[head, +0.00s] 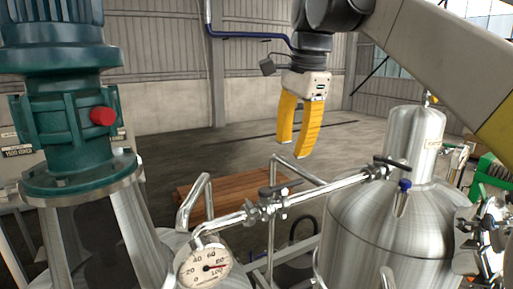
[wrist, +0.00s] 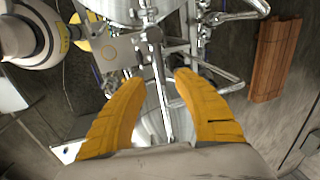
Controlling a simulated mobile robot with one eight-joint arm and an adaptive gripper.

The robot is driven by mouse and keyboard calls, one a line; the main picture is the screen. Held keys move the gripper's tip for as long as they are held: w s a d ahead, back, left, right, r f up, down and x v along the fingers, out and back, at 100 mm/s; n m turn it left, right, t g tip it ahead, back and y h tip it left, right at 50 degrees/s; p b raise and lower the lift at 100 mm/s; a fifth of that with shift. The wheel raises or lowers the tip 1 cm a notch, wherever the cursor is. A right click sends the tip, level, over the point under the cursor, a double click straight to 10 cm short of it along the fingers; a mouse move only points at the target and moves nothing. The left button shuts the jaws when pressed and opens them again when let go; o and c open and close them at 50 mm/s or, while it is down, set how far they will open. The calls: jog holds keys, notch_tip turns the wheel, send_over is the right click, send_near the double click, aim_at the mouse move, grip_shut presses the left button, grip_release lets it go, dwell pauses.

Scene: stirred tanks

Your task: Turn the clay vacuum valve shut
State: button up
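Two valves with dark handles sit on the silver pipe run in the head view. One valve (head: 270,196) is mid-pipe, left of the steel tank. The other valve (head: 388,166) is at the pipe's right end, by the tank top. A blue-capped fitting (head: 404,186) is just below it. I cannot read any label that tells which is the clay vacuum valve. My gripper (head: 291,150) has yellow fingers, points down and hangs in the air above the pipe, apart from both valves. In the wrist view the gripper (wrist: 156,78) has its fingers spread with nothing held between them.
A steel tank (head: 370,240) with a domed top stands at the right. A green motor (head: 65,110) with a red knob stands at the left. A round gauge (head: 205,268) is at the front of the pipe. A wooden pallet (head: 235,190) lies on the floor behind. The floor beyond is open.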

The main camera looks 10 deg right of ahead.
aim_at(286, 183)
jog(key=f, duration=0.3)
jog(key=w+f, duration=0.1)
jog(key=f, duration=0.6)
jog(key=shift+w+a+p, duration=0.3)
jog(key=shift+w+p, duration=0.05)
jog(key=shift+p, duration=0.05)
jog(key=shift+s, duration=0.1)
grip_shut()
